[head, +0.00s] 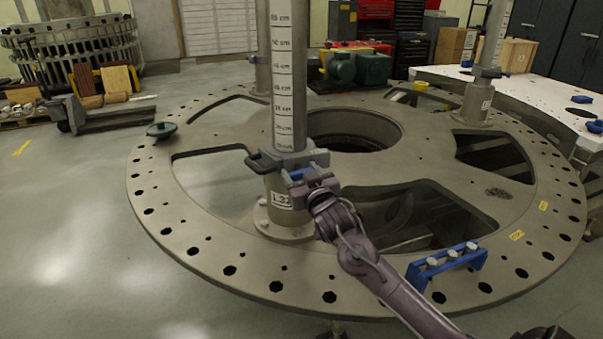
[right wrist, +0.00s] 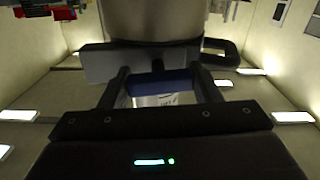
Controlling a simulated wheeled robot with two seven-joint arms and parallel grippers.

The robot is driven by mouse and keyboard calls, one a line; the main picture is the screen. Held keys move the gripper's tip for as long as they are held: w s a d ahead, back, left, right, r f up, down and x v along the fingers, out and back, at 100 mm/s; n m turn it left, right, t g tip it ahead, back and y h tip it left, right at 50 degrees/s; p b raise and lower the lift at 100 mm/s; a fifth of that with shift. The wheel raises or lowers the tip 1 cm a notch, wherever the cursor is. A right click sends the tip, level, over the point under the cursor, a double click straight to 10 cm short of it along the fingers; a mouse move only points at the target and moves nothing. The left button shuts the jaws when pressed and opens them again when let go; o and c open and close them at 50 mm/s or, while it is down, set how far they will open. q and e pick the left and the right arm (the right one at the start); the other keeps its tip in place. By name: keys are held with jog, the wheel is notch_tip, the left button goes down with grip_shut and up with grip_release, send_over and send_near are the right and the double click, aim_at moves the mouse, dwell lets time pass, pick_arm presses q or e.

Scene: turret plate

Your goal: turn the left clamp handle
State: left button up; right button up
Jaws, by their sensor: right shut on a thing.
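The left clamp (head: 286,158) is a grey collar around the near upright post (head: 288,80), which is marked with centimetre labels. A dark loop sticks out on the clamp's left side; it shows at the right in the right wrist view. A blue handle (head: 297,173) sits on the clamp's near side. My right gripper (head: 304,181) reaches in from the lower right and is at this handle. In the right wrist view its two fingers stand on either side of the blue handle (right wrist: 160,84), shut on it, just below the grey clamp (right wrist: 150,62). My left gripper is out of view.
The round turret plate (head: 235,245) has large openings and rim holes. A second post with a clamp (head: 486,72) stands at right.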

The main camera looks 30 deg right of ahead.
jog(key=n+p, duration=0.1)
jog(key=n, duration=0.3)
jog(key=shift+r, duration=0.1)
jog(key=n, duration=0.4)
jog(key=shift+n+g+p, duration=0.3)
jog(key=shift+p, duration=0.05)
jog(key=n, duration=0.3)
jog(key=shift+a+n+h+b, duration=0.1)
jog(key=shift+n+h+b, duration=0.25)
jog(key=shift+n, duration=1.85)
jog(key=shift+f, duration=0.2)
jog(key=o, duration=1)
